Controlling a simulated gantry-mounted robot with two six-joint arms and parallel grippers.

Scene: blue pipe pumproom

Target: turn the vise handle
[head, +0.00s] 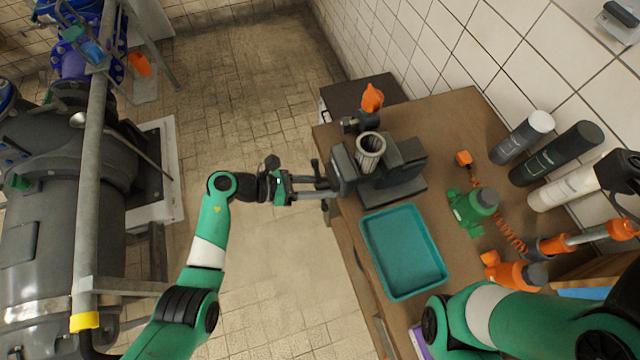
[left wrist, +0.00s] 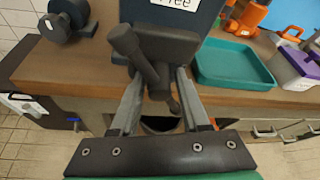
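The dark grey vise (head: 395,178) is mounted at the left edge of the brown workbench, with a ribbed metal cylinder (head: 370,152) upright at its jaws. Its dark bar handle (head: 316,168) sticks out past the bench edge; the handle also shows in the left wrist view (left wrist: 150,72), tilted from upper left to lower right. My left gripper (head: 325,188) is at the handle. In the left wrist view its two grey fingers (left wrist: 158,95) are apart, one on each side of the handle, with gaps visible. My right gripper is out of view; only my right arm shows.
A teal tray (head: 404,250) lies right of the vise in the wrist view. A green tool (head: 474,208), orange tools (head: 515,272) and several bottles (head: 555,152) occupy the bench's right side. Large grey pipework (head: 60,200) stands at left. The floor between is clear.

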